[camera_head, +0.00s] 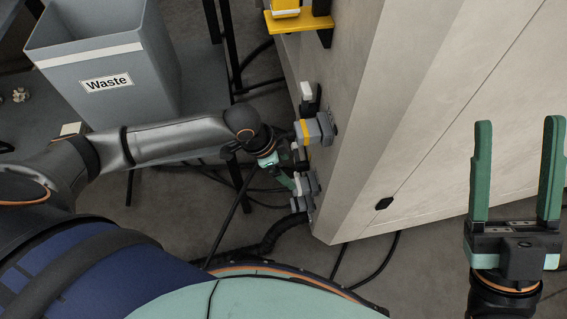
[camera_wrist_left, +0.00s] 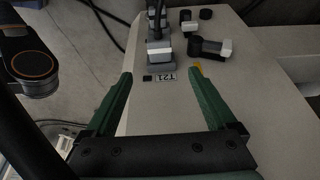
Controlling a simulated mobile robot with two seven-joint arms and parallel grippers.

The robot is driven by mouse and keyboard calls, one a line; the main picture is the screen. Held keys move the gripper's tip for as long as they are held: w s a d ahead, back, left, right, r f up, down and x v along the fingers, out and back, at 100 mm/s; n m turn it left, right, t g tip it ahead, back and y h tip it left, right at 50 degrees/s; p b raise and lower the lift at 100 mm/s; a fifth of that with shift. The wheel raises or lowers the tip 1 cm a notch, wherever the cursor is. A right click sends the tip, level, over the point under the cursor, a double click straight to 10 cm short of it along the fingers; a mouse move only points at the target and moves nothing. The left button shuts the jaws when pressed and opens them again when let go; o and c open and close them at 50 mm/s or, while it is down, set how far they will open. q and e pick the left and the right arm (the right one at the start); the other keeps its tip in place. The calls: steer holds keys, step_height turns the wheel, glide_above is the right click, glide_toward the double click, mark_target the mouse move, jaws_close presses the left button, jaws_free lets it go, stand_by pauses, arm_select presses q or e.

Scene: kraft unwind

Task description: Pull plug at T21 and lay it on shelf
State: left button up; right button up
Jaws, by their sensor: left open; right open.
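The T21 label (camera_wrist_left: 166,77) is on the pale cabinet face in the left wrist view. A grey plug with a white band (camera_wrist_left: 160,52) sits right beside it, with a dark part running on behind. My left gripper (camera_wrist_left: 160,76) is open and empty, its green fingers spread on either side of the label, apart from the plug. In the head view my left gripper (camera_head: 284,170) is beside the cabinet's connectors and partly hidden. A yellow shelf (camera_head: 312,22) juts from the cabinet at the top. My right gripper (camera_head: 518,122) is open and empty at the right.
A grey connector with a yellow band (camera_head: 313,131) and a lower grey connector (camera_head: 306,186) are on the cabinet side. Another black-and-white connector (camera_wrist_left: 211,47) is close by. A yellow-and-white object (camera_head: 286,8) is on the shelf. A waste bin (camera_head: 105,65) stands left; cables hang below.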

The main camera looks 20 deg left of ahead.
mark_target(301, 184)
arm_select(q)
steer(key=b+x, duration=0.5)
steer(key=x, duration=0.5)
steer(key=shift+w+d+f, duration=0.15)
steer(key=shift+f, duration=0.05)
arm_select(e)
steer(key=f, duration=0.6)
steer(key=shift+w+a, duration=0.15)
steer(key=shift+a, duration=0.15)
arm_select(q)
steer(key=shift+c, duration=0.2)
jaws_close()
arm_select(e)
steer(key=shift+r, duration=0.15)
arm_select(q)
steer(key=shift+s+a+r+p, duration=0.1)
steer(key=shift+s+a+p, duration=0.4)
steer(key=shift+a+p, duration=0.3)
steer(key=shift+s+a+p, duration=0.5)
steer(key=shift+a, duration=0.15)
steer(key=shift+s+a+p, duration=0.45)
steer(key=shift+a+p, duration=0.05)
steer(key=shift+a, duration=0.2)
arm_select(e)
steer(key=shift+r, duration=1.6)
